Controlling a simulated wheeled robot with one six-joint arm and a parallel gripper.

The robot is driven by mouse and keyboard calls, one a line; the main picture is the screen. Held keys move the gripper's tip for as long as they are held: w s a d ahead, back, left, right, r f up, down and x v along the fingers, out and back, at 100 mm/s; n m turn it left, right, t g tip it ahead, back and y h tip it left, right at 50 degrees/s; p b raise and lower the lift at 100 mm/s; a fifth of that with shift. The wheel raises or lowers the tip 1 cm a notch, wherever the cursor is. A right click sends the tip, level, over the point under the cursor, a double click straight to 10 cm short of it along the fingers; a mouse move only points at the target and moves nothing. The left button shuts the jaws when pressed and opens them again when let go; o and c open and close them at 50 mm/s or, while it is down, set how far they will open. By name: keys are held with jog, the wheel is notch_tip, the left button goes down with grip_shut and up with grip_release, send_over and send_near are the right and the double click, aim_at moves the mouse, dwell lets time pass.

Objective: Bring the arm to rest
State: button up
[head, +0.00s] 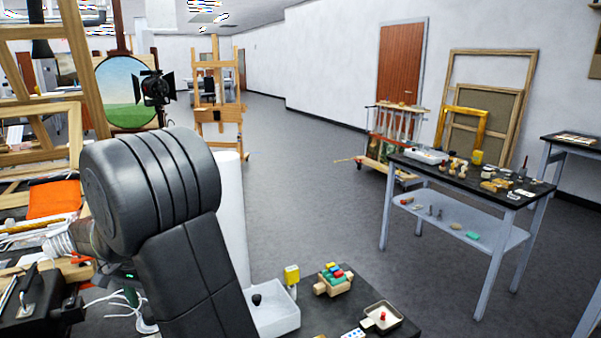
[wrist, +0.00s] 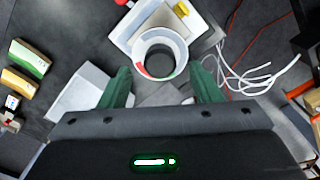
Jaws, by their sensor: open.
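My arm, dark and padded, is bent and fills the lower left of the head view. My gripper (wrist: 162,84) shows in the wrist view with two green fingers spread wide apart and nothing held between them. Beyond the fingertips is a white round cup-like thing (wrist: 183,45) on a pale tray or plate (wrist: 123,33); I cannot tell how far below it is. In the head view the gripper is mostly hidden behind my arm, with a small green part (head: 130,297) showing at the lower left.
A low dark table at the bottom bears a white tray (head: 277,320), a toy with coloured blocks (head: 334,280) and a small dish (head: 382,318). A cluttered bench with an orange cloth (head: 54,197) is at left. A workbench (head: 480,225) stands right. Open floor (head: 300,180) lies between.

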jog(key=shift+f, duration=1.55)
jog(key=shift+r, duration=0.15)
notch_tip(320, 180, up, 13)
notch_tip(320, 180, down, 13)
jog(key=shift+f, duration=0.2)
jog(key=n, duration=0.5)
jog(key=shift+r+n, duration=0.1)
jog(key=shift+n, duration=0.3)
jog(key=n, duration=0.4)
jog(key=shift+n, duration=0.3)
jog(key=n, duration=1)
jog(key=shift+b, duration=0.35)
